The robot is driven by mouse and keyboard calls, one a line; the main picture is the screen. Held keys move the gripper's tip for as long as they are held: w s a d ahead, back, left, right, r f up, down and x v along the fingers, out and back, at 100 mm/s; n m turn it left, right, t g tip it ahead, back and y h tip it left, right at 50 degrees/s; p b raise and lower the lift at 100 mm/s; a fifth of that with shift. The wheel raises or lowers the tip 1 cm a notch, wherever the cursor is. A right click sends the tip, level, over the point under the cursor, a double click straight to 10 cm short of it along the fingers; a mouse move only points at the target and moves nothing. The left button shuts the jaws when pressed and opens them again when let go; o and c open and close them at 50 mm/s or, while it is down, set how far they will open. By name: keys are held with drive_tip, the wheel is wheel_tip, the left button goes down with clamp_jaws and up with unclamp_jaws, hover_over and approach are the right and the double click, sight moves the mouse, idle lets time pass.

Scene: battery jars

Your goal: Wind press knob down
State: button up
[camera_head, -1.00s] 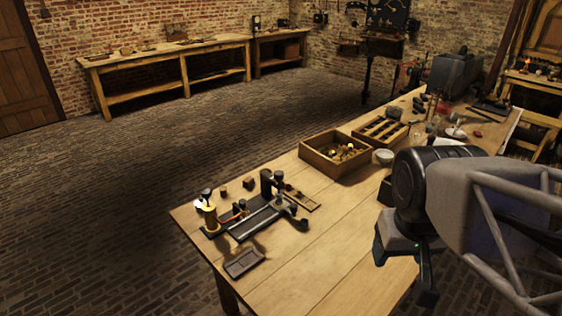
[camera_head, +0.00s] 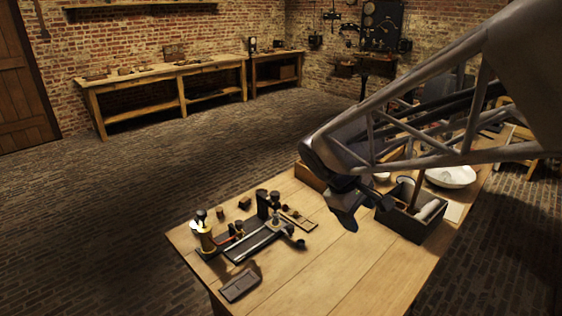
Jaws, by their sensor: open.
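A small black press-like assembly (camera_head: 250,243) with rails and upright posts stands near the left end of the wooden bench. I cannot tell which of these is the press knob. My gripper (camera_head: 367,214) is open above the bench, to the right of the assembly and apart from it. Nothing shows between its fingers.
A flat dark tray (camera_head: 240,284) lies in front of the assembly. A dark open box (camera_head: 410,225) with rolled items stands right of my gripper, with a white bowl (camera_head: 450,176) behind it. A wooden box (camera_head: 309,177) is partly hidden behind my arm. The bench's front middle is clear.

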drive_tip(key=w+a+f+n+t+h, duration=0.1)
drive_tip(key=w+a+f+n+h, duration=0.15)
drive_tip(key=w+a+n, duration=0.4)
drive_tip(key=w+a+f+n+t+h, duration=0.1)
drive_tip(key=w+a+f, duration=0.2)
drive_tip(key=w, duration=0.6)
drive_tip(key=n+t+h, duration=0.3)
drive_tip(key=n+t, duration=0.2)
drive_tip(key=n, duration=0.4)
approach(274, 193)
drive_tip(key=w+d, duration=0.1)
drive_tip(key=d, duration=0.1)
drive_tip(key=shift+w+d+f+m+y, duration=0.1)
drive_tip(key=shift+w+f+m+y, duration=0.05)
drive_tip(key=shift+f+m+y, duration=0.15)
drive_tip(key=shift+x, duration=3.9)
drive_tip(key=shift+c, duration=0.3)
drive_tip(key=c, duration=0.9)
drive_tip(key=shift+o, duration=0.2)
drive_tip(key=shift+g, duration=0.4)
